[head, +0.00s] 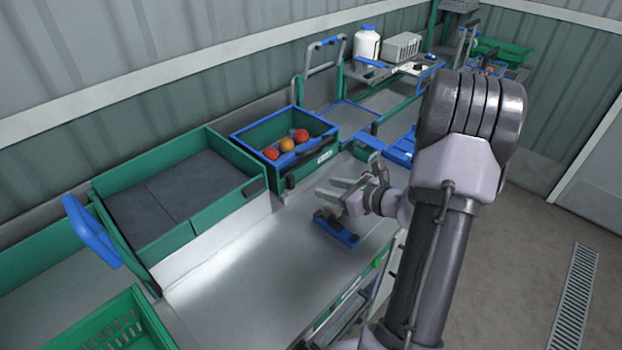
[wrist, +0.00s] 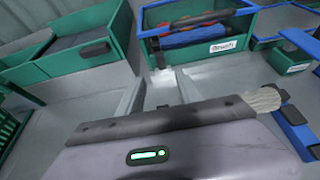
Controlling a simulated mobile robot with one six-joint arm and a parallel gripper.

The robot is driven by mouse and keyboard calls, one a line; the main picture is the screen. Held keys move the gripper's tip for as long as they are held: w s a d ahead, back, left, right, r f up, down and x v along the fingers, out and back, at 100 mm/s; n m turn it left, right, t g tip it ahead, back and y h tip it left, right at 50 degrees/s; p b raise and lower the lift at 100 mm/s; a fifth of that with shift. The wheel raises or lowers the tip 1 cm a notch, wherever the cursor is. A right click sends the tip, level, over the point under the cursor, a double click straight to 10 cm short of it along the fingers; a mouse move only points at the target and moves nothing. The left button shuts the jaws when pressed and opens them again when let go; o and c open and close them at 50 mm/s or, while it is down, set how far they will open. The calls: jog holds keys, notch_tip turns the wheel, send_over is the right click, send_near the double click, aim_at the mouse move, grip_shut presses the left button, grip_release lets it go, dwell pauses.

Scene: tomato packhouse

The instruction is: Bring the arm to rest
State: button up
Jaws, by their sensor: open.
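My gripper (head: 326,189) is held out over the grey workbench (head: 260,262) in the head view. Its two pale fingers stand apart with nothing between them. My arm reaches it from the lower right, bent at a high elbow. A blue and dark object (head: 337,231) lies on the bench just below the gripper; what it is I cannot tell. In the wrist view my gripper's housing fills the bottom, with a small green-lit display.
A green crate with a blue rim (head: 297,134) holds red and orange tomatoes (head: 287,145) behind the gripper. It also shows in the wrist view (wrist: 222,47). A green tray with dark mats (head: 177,187) stands left. The bench front is clear. A white jar (head: 367,46) stands far back.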

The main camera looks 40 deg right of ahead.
jog(key=v, duration=0.2)
jog(key=shift+s+r, duration=0.1)
jog(key=shift+s, duration=0.25)
jog(key=s+a+r+n+g+y, duration=0.1)
jog(key=a+r+n+g+y, duration=0.15)
jog(key=a+n, duration=0.45)
jog(key=s+a+r+n+g+y+b, duration=0.15)
jog(key=a+r+n, duration=0.25)
jog(key=a, duration=0.7)
jog(key=a+r+n+g+y, duration=0.1)
jog(key=a+r+n+g, duration=0.3)
jog(key=a, duration=0.5)
jog(key=s+a+r+n+h, duration=0.1)
jog(key=s+a+n+h, duration=0.1)
jog(key=s+n, duration=0.4)
jog(key=s+a+r+n+h, duration=0.2)
jog(key=s+a+n, duration=0.3)
jog(key=s+n, duration=0.2)
jog(key=shift+s+n+h+b, duration=0.3)
jog(key=shift+n+h, duration=0.1)
jog(key=shift+n, duration=0.7)
